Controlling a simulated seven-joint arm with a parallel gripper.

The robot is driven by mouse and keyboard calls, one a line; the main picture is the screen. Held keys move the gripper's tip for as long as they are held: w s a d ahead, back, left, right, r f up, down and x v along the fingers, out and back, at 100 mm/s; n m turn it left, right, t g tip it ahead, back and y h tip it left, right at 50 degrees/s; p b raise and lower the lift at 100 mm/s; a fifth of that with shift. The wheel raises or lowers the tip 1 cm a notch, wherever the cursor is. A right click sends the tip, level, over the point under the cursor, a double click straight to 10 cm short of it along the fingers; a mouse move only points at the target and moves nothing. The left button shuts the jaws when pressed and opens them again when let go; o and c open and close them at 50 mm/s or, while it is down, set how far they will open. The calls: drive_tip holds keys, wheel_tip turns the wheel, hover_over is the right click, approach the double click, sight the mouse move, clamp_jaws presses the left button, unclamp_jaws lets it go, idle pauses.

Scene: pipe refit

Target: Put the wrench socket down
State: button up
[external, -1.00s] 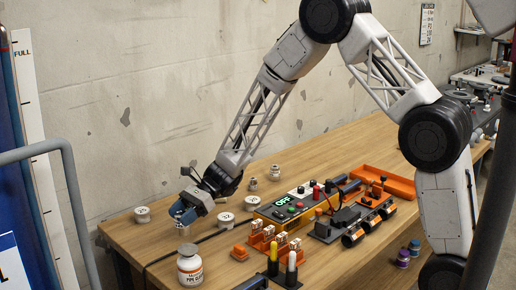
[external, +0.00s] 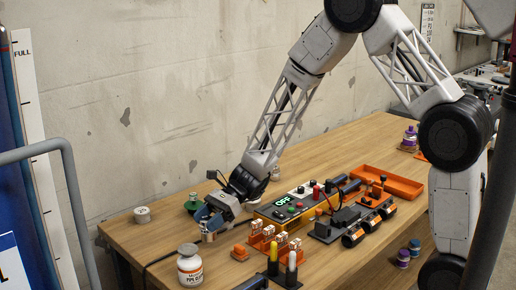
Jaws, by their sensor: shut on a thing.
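My gripper (external: 207,224) is low over the left part of the wooden table, pointing down. It is shut on a small metal piece, apparently the wrench socket (external: 208,237), whose lower end shows beneath the fingers. The socket is at or just above the table top; I cannot tell whether it touches. My fingers hide its upper part.
Bare table (external: 165,240) lies to the left.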

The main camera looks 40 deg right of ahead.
sight(208, 218)
drive_tip(key=shift+r, duration=0.15)
idle(0.7)
drive_tip(key=shift+r, duration=0.6)
drive_tip(key=r, duration=0.4)
drive_tip(key=shift+w+d, duration=0.1)
drive_tip(key=shift+d, duration=0.1)
drive_tip(key=w+d+m+t+h, duration=0.1)
drive_tip(key=w+d+m+t, duration=0.2)
drive_tip(key=d, duration=1.1)
drive_tip(key=w+d+m+t+h, duration=0.1)
drive_tip(key=w+d+m+t, duration=0.15)
drive_tip(key=d, duration=1.05)
drive_tip(key=w+d+m+t+h, duration=0.1)
drive_tip(key=w+d+m+t, duration=0.15)
drive_tip(key=d, duration=1.15)
drive_tip(key=s+d+m+t+h, duration=0.3)
drive_tip(key=d, duration=1.2)
drive_tip(key=shift+s+a+f, duration=0.1)
drive_tip(key=shift+f, duration=2.5)
